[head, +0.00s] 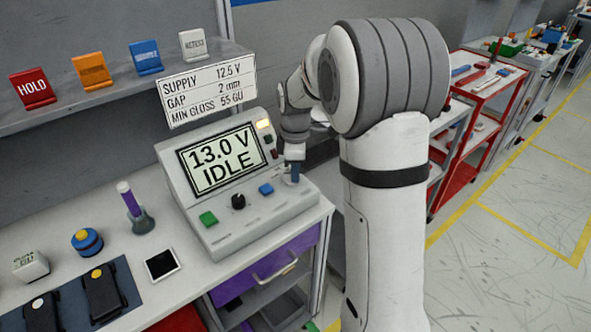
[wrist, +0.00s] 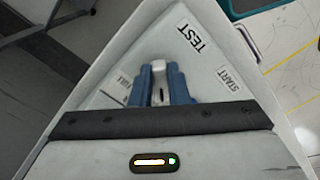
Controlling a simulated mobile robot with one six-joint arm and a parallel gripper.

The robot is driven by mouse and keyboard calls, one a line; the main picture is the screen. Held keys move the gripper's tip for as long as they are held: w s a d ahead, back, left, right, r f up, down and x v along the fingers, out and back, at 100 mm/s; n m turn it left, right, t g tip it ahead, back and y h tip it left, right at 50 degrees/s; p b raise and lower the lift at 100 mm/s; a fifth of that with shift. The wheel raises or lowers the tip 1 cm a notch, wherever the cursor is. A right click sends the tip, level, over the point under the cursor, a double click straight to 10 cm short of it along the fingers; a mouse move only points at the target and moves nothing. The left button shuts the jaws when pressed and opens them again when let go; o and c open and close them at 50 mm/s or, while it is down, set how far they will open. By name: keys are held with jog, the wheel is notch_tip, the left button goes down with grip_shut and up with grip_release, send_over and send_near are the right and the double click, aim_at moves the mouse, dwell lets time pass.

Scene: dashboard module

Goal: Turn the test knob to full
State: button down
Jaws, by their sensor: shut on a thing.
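The grey test console (head: 262,212) stands on the bench, and its screen (head: 221,160) reads "13.0 V IDLE". My gripper (head: 292,174) points down at the right end of the console's sloped panel. In the wrist view its blue fingers (wrist: 160,78) are shut on a pale test knob (wrist: 158,68), mostly hidden between them. A "TEST" label (wrist: 193,38) lies above right of the knob and a "START" label (wrist: 228,78) to its right. A label left of the fingers is partly covered and hard to read.
A green button (head: 208,219), a black knob (head: 238,201) and a blue button (head: 265,189) sit left of my gripper. A sign (head: 207,95) above reads "SUPPLY 12.5 V".

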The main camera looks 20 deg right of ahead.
jog(key=shift+m, duration=0.4)
jog(key=m, duration=0.3)
jog(key=shift+s+a+m, duration=0.15)
jog(key=shift+s+m, duration=0.05)
jog(key=shift+m, duration=0.2)
jog(key=m, duration=0.5)
jog(key=shift+s+a, duration=0.15)
jog(key=shift+a, duration=0.05)
jog(key=m, duration=0.5)
jog(key=shift+a+m, duration=0.3)
jog(key=shift+m, duration=0.1)
jog(key=shift+a+m, duration=0.2)
jog(key=shift+m, duration=2)
jog(key=c, duration=1.4)
grip_release()
jog(key=shift+r, duration=0.15)
